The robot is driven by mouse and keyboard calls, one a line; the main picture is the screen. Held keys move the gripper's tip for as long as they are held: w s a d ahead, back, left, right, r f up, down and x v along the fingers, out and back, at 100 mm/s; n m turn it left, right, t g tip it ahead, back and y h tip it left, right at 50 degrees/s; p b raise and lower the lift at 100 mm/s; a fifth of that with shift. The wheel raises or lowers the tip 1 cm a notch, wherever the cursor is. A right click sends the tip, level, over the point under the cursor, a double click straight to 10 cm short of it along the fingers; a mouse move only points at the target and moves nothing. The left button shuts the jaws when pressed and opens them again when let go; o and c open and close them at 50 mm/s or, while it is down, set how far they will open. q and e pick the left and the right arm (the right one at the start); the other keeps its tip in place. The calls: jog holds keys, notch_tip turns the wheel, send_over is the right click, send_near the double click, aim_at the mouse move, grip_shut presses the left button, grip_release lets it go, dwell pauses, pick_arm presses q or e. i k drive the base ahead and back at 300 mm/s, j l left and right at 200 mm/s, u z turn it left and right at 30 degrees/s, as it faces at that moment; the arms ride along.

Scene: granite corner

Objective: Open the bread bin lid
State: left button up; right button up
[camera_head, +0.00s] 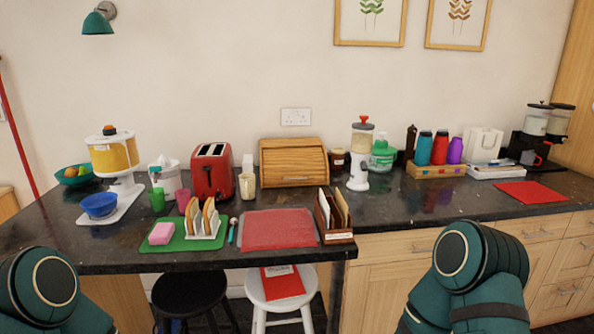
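The wooden bread bin (293,163) stands at the back of the dark counter, against the wall. Its slatted roll-front lid (293,166) looks closed, covering the front. Parts of my two arms show low in the picture, one at the lower left and one at the lower right, both in front of the counter and well apart from the bin. Neither gripper is in the picture.
A red mat (278,229) and a letter rack (334,217) lie in front. Two stools stand below.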

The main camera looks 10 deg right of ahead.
aim_at(291, 161)
jog(key=i+j, duration=0.3)
jog(key=j, duration=0.2)
jog(key=i+j+z, duration=0.1)
jog(key=z, duration=0.25)
jog(key=j+z, duration=0.15)
jog(key=z, duration=0.2)
jog(key=i+j+z, duration=0.1)
jog(key=z, duration=0.25)
